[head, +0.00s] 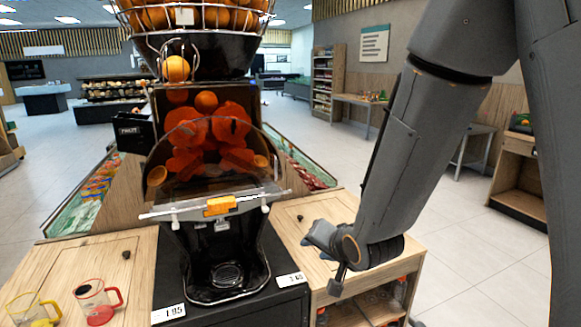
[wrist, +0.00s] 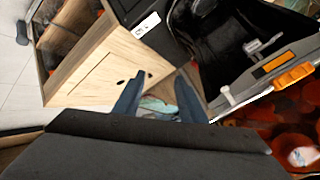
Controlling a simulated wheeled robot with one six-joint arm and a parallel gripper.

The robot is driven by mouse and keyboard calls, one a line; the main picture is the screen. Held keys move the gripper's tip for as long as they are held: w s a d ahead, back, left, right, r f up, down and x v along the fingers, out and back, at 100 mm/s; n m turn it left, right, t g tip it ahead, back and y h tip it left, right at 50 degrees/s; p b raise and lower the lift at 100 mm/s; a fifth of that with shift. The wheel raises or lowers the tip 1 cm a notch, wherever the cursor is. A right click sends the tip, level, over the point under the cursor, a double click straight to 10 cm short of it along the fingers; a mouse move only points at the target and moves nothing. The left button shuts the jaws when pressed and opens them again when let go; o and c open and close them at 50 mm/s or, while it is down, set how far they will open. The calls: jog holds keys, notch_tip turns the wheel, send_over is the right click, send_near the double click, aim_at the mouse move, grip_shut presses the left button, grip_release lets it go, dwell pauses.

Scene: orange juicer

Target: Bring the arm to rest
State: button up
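My gripper (head: 322,240) is at the end of my grey arm, to the right of the orange juicer (head: 210,130) and over the right part of the wooden counter in the head view. In the wrist view, the two dark blue fingers of my gripper (wrist: 159,82) stand apart. I see nothing held between them; the pale green patch there appears to be background. The juicer's front bar with its orange tap (wrist: 293,75) is at the right of the wrist view.
A red-handled cup (head: 98,300) and a yellow-handled cup (head: 32,310) stand on the left counter (head: 85,265). Price tags (head: 168,313) sit on the juicer's black base. Shelves with bottles are under the right counter (head: 300,215). Open floor (head: 480,255) lies at the right.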

jog(key=s+d+f+n+g+h, duration=0.1)
jog(key=s+d+g, duration=0.3)
jog(key=s, duration=0.5)
jog(key=s+d+f+n+g+h, duration=0.1)
jog(key=s+d+n+g, duration=0.3)
jog(key=s+d, duration=0.5)
jog(key=shift+d+g+h, duration=0.2)
jog(key=shift+g+h, duration=0.1)
jog(key=shift+h, duration=0.4)
